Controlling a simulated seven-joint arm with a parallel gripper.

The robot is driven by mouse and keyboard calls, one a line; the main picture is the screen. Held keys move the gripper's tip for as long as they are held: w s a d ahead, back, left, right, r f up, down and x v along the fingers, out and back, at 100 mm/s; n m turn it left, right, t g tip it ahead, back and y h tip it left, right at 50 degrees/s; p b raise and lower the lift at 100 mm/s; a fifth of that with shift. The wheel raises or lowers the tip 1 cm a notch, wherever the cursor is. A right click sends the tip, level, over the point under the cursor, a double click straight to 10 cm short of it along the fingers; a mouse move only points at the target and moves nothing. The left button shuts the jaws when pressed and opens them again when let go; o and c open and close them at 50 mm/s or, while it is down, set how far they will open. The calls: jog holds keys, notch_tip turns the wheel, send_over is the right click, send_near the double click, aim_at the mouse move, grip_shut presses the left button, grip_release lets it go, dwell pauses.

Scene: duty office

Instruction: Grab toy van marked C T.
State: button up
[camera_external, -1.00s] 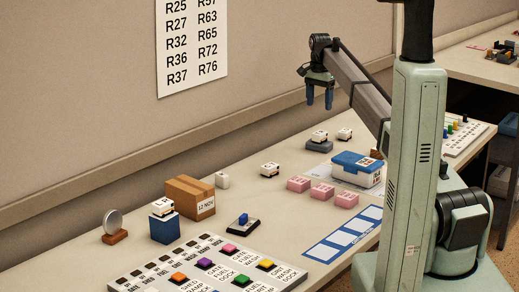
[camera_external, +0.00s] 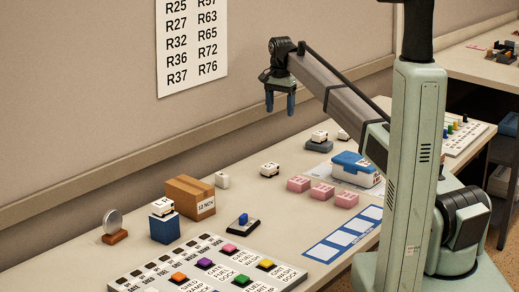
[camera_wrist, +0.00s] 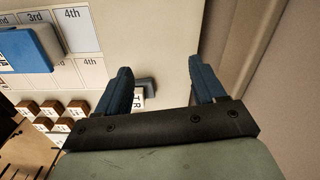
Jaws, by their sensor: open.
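Several small white toy vans stand on the desk in the external view. One van (camera_external: 270,169) is on the bare top, one (camera_external: 319,136) is on a grey block, one (camera_external: 344,134) is partly behind my arm, and one (camera_external: 162,206) is on a blue box. Their letters are too small to read surely, so I cannot tell which is marked C T. My gripper (camera_external: 281,104) is open and empty, high above the desk. In the wrist view, a white lettered face (camera_wrist: 138,98), apparently reading T R, shows beside a finger of my gripper (camera_wrist: 161,82), partly hidden.
A cardboard box (camera_external: 189,198), pink blocks (camera_external: 322,194) and a blue-lidded container (camera_external: 356,168) stand on the desk. A button panel (camera_external: 208,266) is at the front. The wall is close behind my gripper.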

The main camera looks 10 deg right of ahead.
jog(key=s+a+n, duration=0.1)
jog(key=s+a, duration=0.6)
jog(key=s, duration=0.2)
jog(key=m, duration=0.4)
send_over(270, 165)
jog(key=f, duration=1)
jog(key=shift+a, duration=0.3)
jog(key=shift+d+f, duration=0.2)
jog(key=shift+f, duration=1.15)
jog(key=shift+d+f, duration=0.15)
jog(key=shift+f, duration=1.15)
jog(key=shift+c, duration=0.5)
jog(key=c, duration=0.9)
jog(key=shift+r, duration=0.1)
jog(key=shift+c, duration=0.2)
